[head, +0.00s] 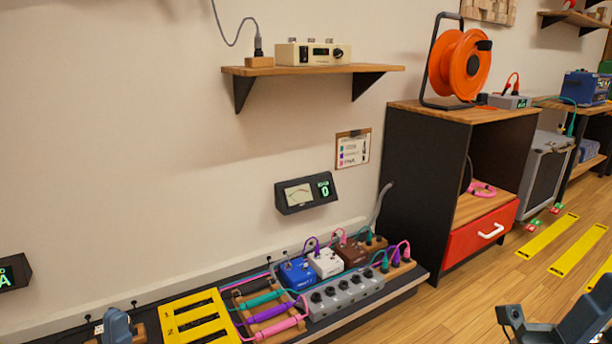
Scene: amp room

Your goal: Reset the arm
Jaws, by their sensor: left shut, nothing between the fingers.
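A low bench along the wall carries a yellow rack (200,318), coloured cables, pedals and a grey socket strip (345,296). A black cabinet (425,185) with a red drawer (482,238) stands to its right. A shelf (312,70) hangs above.

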